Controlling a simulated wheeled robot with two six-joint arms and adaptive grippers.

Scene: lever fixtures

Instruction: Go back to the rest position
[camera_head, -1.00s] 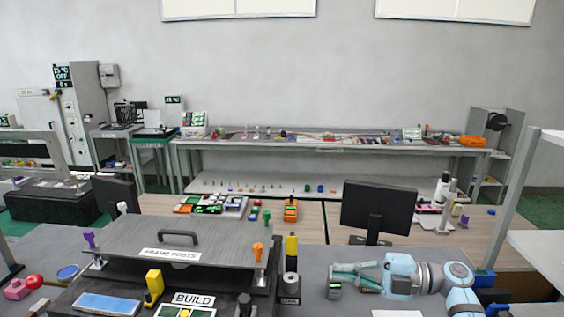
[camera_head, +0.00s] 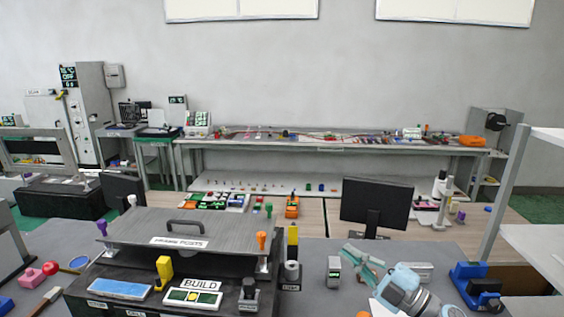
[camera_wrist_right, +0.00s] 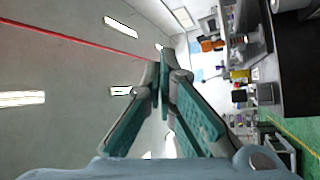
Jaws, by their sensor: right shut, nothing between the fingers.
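My right gripper (camera_head: 362,264) is in the lower right of the head view, with teal fingers. It is over the grey worktop, beside a small grey device with a green display (camera_head: 334,270). In the right wrist view its fingers meet at the tips (camera_wrist_right: 163,85), shut with nothing between them. My right arm comes in from the bottom edge and the gripper points up and left. My left gripper is not in view.
A black fixture with a grey plate (camera_head: 160,228), orange and purple levers and a BUILD panel (camera_head: 190,299) stands to the left. A monitor (camera_head: 377,202) stands behind my gripper. A blue device (camera_head: 476,285) and a shelf post (camera_head: 504,190) are to the right.

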